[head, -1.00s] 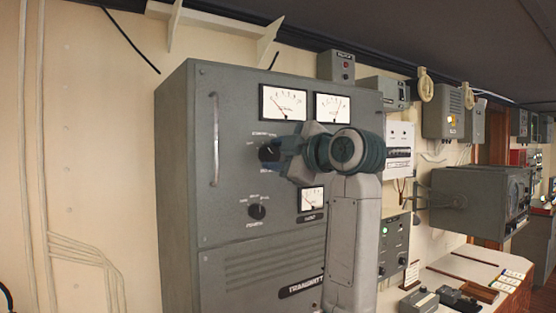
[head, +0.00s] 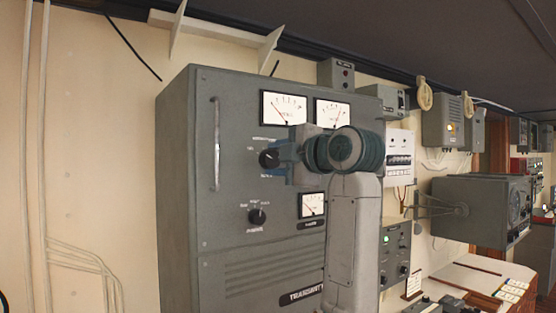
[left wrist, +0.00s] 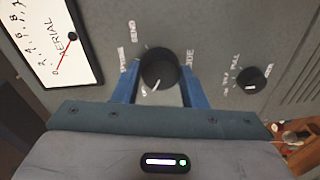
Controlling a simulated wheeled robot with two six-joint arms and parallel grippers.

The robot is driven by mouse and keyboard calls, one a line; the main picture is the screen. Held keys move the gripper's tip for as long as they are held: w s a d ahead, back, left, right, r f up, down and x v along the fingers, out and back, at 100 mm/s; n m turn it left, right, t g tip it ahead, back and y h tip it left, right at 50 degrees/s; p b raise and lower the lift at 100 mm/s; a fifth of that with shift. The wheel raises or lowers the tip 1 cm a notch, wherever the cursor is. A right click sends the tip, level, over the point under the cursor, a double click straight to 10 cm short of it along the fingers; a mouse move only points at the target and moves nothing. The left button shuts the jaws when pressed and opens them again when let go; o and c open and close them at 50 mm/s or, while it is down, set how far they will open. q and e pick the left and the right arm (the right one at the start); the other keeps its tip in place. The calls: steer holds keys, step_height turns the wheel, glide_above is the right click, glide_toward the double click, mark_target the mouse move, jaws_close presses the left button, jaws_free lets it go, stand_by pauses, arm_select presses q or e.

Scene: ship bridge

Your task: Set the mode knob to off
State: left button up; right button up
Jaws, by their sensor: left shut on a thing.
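The black mode knob (head: 268,158) is the upper of two knobs on the grey transmitter cabinet's front. In the left wrist view the knob (left wrist: 160,68) sits between the two blue fingers of my left gripper (left wrist: 158,88), which is shut on it. Its white pointer mark shows at the knob's lower left edge. Lettering around it includes SEND; the other labels are partly hidden or too blurred to read surely. In the head view my left gripper (head: 281,157) reaches the knob from the right. My right gripper is out of view.
A second black knob (head: 257,216) is below on the same panel; it also shows in the left wrist view (left wrist: 251,80). Dial meters (head: 284,107) sit above, with a vertical handle (head: 216,143) at left. A desk (head: 465,277) stands at the right.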

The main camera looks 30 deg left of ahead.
arm_select(q)
steer(key=o, duration=0.9)
steer(key=shift+o, duration=0.3)
steer(key=shift+s+d+f+b, duration=0.1)
steer(key=shift+d+b, duration=0.25)
steer(key=b+v, duration=0.4)
steer(key=v, duration=0.6)
steer(key=shift+b, duration=0.35)
